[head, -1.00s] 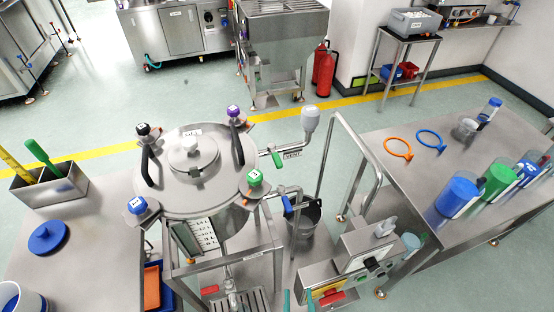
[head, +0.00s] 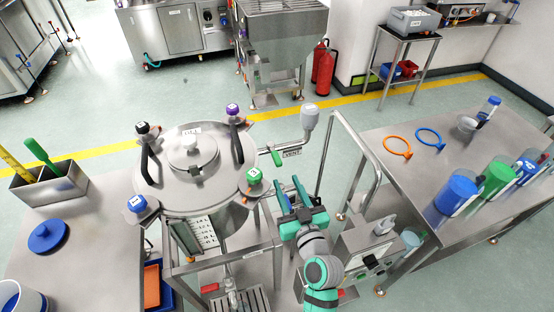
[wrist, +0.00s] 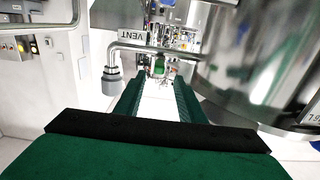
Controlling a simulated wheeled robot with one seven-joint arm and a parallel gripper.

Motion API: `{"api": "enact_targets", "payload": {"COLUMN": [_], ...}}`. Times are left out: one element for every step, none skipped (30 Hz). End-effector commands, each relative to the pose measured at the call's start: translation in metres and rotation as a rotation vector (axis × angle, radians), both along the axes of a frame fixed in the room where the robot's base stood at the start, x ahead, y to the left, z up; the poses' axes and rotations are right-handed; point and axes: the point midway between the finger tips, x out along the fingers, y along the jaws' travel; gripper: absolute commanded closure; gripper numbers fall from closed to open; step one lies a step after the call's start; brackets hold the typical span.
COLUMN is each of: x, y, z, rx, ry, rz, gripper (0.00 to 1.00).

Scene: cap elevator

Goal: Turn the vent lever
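The vent lever (head: 277,158) is a small green handle on a metal pipe to the right of the round steel vessel (head: 196,170). A white VENT label (head: 292,153) is beside it. In the wrist view the green lever (wrist: 160,66) appears just beyond the gap between my fingertips, with the VENT label (wrist: 131,36) to its upper left. My gripper (head: 289,182) is open and empty, pointing toward the lever from the near side and apart from it. Its two green fingers also show in the wrist view (wrist: 157,95).
Knobs surround the vessel lid, including a green one (head: 254,176) left of my gripper. A grey bottle-like fitting (head: 309,117) stands at the pipe's end. A metal rail (head: 356,150) rises on the right, before a steel table (head: 400,180). A control box (head: 370,245) is near my arm.

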Motion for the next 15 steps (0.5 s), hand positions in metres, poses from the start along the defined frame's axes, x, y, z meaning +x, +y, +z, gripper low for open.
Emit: {"api": "enact_targets", "payload": {"x": [0.003,0.004,0.007,0.009,0.011,0.016,0.019,0.023,0.029,0.034,0.038,0.044,0.049,0.053,0.059], "y": [0.001,0.002,0.002,0.003,0.003,0.005,0.006,0.007,0.009,0.010,0.012,0.013,0.015,0.017,0.019], "z": [0.002,0.003,0.003,0.003,0.003,0.003,0.003,0.003,0.004,0.003,0.003,0.003,0.003,0.003,0.003], "rx": [0.002,0.003,0.003,0.003,0.004,0.004,0.005,0.005,0.005,0.005,0.005,0.005,0.005,0.005,0.005], "ry": [-0.003,-0.004,-0.004,-0.004,-0.005,-0.005,-0.005,-0.005,-0.006,-0.005,-0.006,-0.006,-0.006,-0.006,-0.005], "rz": [0.003,0.004,0.005,0.005,0.005,0.004,0.004,0.004,0.004,0.003,0.003,0.003,0.003,0.003,0.003], "gripper": [0.64,0.64,0.64,0.64,0.64,0.64,0.64,0.64,0.64,0.64,0.64,0.64,0.64,0.64,0.64]}}
